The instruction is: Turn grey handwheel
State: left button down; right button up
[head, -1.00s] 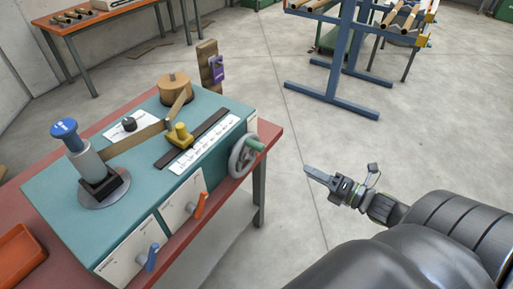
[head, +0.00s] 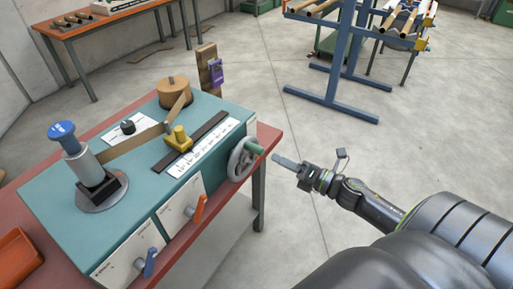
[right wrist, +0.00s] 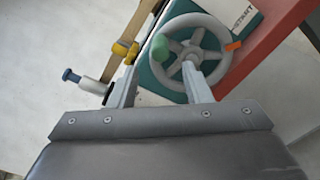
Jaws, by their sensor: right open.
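The grey handwheel (head: 236,163) is on the right end face of the teal winder box, with a green handle knob (head: 254,147) standing out from its rim. My right gripper (head: 278,161) is just right of the knob, apart from it, pointing at the wheel. In the right wrist view, the open fingers (right wrist: 160,82) are spread and empty. My left gripper is not in view.
The winder (head: 55,205) stands on a red-topped table (head: 268,137). Its front carries an orange lever (head: 199,210) and a blue lever (head: 150,262). A blue rack (head: 345,65) stands at the back. The floor right of the table is clear.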

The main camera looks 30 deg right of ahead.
aim_at(263, 153)
jog(key=p+x, duration=0.4)
jog(key=x, duration=0.4)
jog(key=shift+w+r, duration=0.1)
jog(key=shift+w+a, duration=0.25)
jog(key=shift+w, duration=0.2)
grip_shut()
